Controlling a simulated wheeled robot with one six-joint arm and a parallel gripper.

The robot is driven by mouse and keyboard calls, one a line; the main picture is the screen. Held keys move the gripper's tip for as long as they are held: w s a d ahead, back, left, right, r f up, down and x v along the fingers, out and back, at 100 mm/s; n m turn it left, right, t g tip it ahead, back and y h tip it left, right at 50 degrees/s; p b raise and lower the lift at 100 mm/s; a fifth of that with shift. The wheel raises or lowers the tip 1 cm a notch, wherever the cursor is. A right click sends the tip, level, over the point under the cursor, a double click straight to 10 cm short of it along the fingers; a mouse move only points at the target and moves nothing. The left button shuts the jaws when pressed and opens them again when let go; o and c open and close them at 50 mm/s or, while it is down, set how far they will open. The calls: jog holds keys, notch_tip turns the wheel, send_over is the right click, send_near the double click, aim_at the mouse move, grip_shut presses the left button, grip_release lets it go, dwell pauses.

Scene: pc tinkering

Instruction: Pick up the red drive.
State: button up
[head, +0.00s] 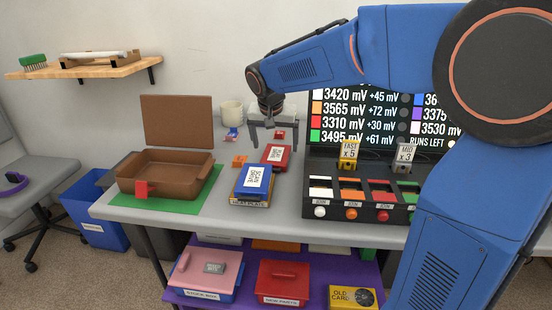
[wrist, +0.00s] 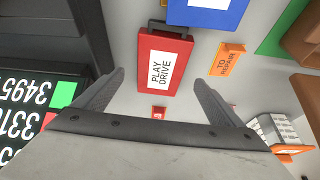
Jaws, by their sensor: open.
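The red drive (head: 275,155) lies flat on the grey bench, behind and slightly right of a blue drive (head: 252,182). In the wrist view the red drive (wrist: 165,62) shows a white label reading PLAY DRIVE and a dark handle at its far end. My gripper (head: 272,137) is open and empty, above the bench just behind the red drive. In the wrist view its two fingers (wrist: 160,80) stand wide apart, one to each side of the drive's near end. They do not appear to touch it.
The blue drive sits on a labelled plate (head: 249,203). An orange TO REPAIR tag (wrist: 226,60) stands close beside the red drive. A small red piece (wrist: 159,112) lies near. A black console (head: 360,205) stands to the right; a brown case (head: 165,178) to the left.

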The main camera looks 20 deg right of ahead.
aim_at(276, 155)
jog(key=x, duration=0.5)
jog(key=shift+s+f, duration=0.1)
jog(key=shift+a, duration=0.1)
jog(key=c, duration=1.5)
